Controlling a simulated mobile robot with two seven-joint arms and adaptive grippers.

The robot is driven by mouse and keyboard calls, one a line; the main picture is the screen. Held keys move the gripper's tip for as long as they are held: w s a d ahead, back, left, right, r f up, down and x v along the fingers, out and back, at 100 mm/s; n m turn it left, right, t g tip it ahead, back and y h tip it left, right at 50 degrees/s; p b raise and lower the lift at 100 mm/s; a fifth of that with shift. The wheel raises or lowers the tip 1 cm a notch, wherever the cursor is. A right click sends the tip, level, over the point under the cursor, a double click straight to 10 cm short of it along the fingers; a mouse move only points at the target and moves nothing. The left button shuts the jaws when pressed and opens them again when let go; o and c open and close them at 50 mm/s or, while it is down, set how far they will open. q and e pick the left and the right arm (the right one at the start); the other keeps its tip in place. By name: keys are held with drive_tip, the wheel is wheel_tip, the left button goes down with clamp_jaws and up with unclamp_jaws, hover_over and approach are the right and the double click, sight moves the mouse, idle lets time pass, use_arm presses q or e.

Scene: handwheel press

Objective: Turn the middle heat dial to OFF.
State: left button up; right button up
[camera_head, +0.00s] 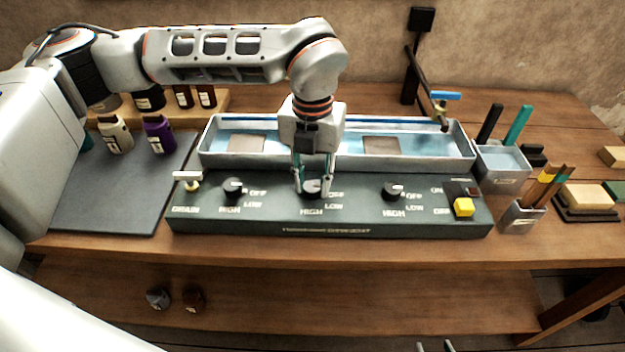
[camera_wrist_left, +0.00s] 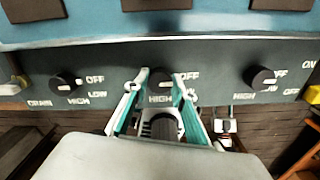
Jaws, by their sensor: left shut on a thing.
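The middle heat dial (camera_head: 313,187) is a black knob on the dark front panel of the press, with OFF, LOW and HIGH lettered around it. My left gripper (camera_head: 313,190) points down over it, shut on the dial with one finger on each side. In the left wrist view the dial (camera_wrist_left: 160,77) shows between the teal-lined fingers (camera_wrist_left: 157,92). The fingers partly cover the dial and its lettering, so I cannot tell where its mark points. Only the tips of my right gripper (camera_head: 434,347) show at the bottom edge, apart and empty, away from the panel.
The left dial (camera_head: 233,188) and right dial (camera_head: 393,190) flank it. A drain lever (camera_head: 188,180) and yellow switch (camera_head: 464,207) sit at the panel ends. The water trough (camera_head: 215,161) lies behind. Cups of tools (camera_head: 522,217) stand right; a dark mat (camera_head: 105,205) lies left.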

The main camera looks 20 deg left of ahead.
sight(312, 185)
use_arm(q)
drive_tip(key=o, duration=1.1)
wheel_tip(312, 185, up, 12)
drive_tip(key=shift+r, duration=0.1)
